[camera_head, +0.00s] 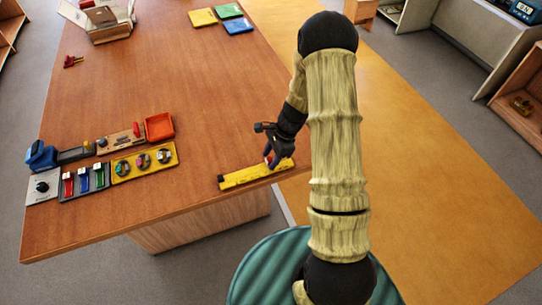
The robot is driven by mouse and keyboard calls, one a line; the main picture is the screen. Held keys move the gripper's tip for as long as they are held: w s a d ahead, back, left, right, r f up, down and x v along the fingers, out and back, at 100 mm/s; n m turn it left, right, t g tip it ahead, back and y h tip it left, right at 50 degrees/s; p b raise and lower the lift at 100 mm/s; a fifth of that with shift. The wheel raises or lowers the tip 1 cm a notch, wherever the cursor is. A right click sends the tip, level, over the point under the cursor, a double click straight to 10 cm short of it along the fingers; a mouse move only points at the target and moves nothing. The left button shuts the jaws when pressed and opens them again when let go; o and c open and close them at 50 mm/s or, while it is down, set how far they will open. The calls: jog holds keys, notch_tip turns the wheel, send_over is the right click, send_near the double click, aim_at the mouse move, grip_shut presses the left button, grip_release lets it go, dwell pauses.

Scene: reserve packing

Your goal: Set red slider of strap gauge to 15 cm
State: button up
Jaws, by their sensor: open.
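The strap gauge (240,178) is a long yellow bar lying near the table's front edge, right of the middle of the tabletop. A small red part, seemingly the red slider (268,160), shows at my gripper's fingers near the bar's right half. My gripper (272,161) is open and points down over the bar, with its fingertips at or close to the slider. Whether the fingers touch the slider cannot be told. The scale marks are too small to read, and my gripper hides part of the bar.
Left on the wooden table (190,90) stand a yellow panel with knobs (145,163), a panel with coloured sliders (84,182), a grey dial box (42,187) and a red tray (159,127). Coloured pads (203,17) and an open box (103,20) lie farther back. The middle is clear.

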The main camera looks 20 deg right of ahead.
jog(key=shift+r, duration=0.1)
jog(key=b+v, duration=0.3)
jog(key=v, duration=1.4)
jog(key=shift+d, duration=0.1)
jog(key=s+a+r+n+t+h, duration=0.1)
jog(key=s+a+n+h, duration=0.1)
jog(key=s+a+n, duration=0.2)
jog(key=s+a+r+n+t+h, duration=0.1)
jog(key=s+a+n, duration=0.3)
jog(key=s+n, duration=0.7)
jog(key=shift+s+n+t+h, duration=0.25)
jog(key=shift+n+t+h, duration=0.35)
jog(key=shift+n, duration=0.4)
jog(key=shift+a, duration=0.15)
